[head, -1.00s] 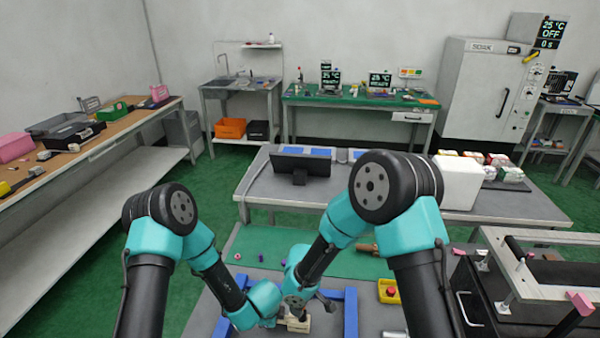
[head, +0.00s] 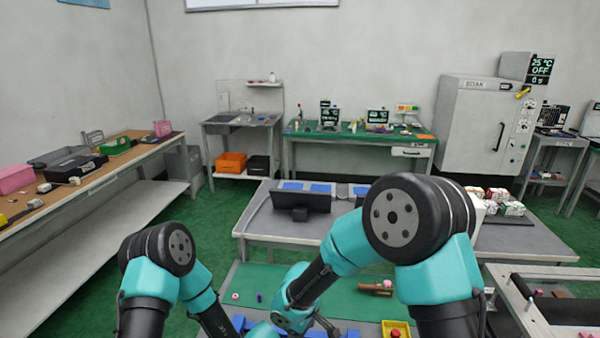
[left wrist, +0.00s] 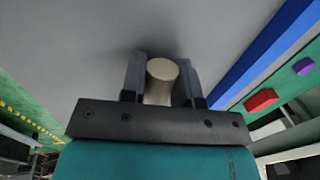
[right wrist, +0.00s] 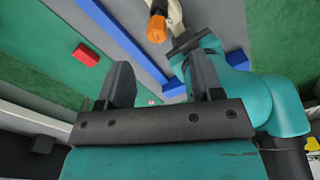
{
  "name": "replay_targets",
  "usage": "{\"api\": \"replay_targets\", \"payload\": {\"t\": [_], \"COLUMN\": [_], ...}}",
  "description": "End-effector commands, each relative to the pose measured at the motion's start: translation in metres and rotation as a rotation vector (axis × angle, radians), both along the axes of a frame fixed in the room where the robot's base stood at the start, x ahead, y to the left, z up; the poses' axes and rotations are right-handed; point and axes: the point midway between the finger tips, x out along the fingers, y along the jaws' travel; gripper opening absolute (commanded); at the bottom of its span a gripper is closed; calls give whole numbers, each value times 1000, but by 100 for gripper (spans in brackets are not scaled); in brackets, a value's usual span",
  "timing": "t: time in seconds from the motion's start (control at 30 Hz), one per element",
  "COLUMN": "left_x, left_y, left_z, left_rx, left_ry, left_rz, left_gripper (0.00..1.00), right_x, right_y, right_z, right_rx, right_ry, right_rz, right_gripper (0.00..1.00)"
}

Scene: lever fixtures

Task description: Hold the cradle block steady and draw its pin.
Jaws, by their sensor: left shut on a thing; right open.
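The cradle block (right wrist: 175,14) is a pale beige piece, seen in part at the top of the right wrist view. An orange six-sided knob (right wrist: 156,28), seemingly the pin's head, sits by it. My left gripper (left wrist: 160,72) is shut on a pale round-ended part of the block (left wrist: 162,74); it also shows beside the block in the right wrist view (right wrist: 186,42). My right gripper (right wrist: 160,78) is open and empty, with the knob beyond its fingertips. In the head view the block is out of sight and the grippers are mostly cut off or hidden.
Blue rails (right wrist: 125,42) flank the grey work area. A red block (right wrist: 86,55) lies on the green mat (head: 340,300). A yellow box with a red button (head: 396,330) is at the lower right, near a brown-handled item (head: 375,289). A dark monitor (head: 300,201) stands behind.

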Motion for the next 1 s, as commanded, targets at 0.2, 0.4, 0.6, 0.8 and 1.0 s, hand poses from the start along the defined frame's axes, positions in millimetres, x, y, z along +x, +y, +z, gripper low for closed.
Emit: {"api": "replay_targets", "payload": {"t": [0.2, 0.4, 0.6, 0.8, 1.0], "left_x": [0, 0, 0, 0, 0], "left_y": [0, 0, 0, 0, 0], "left_z": [0, 0, 0, 0, 0], "left_rx": [0, 0, 0, 0, 0], "left_ry": [0, 0, 0, 0, 0], "left_rz": [0, 0, 0, 0, 0], "left_gripper": [0, 0, 0, 0, 0], "right_x": [0, 0, -1, -1, 0], "right_y": [-1, -7, -14, -21, -27], "right_z": [0, 0, 0, 1, 2], "right_rx": [7, 35, 77, 111, 133], "right_ry": [4, 26, 70, 127, 197], "right_rz": [-52, -290, -674, -1073, -1472], "right_gripper": [57, 57, 57, 57, 57]}}
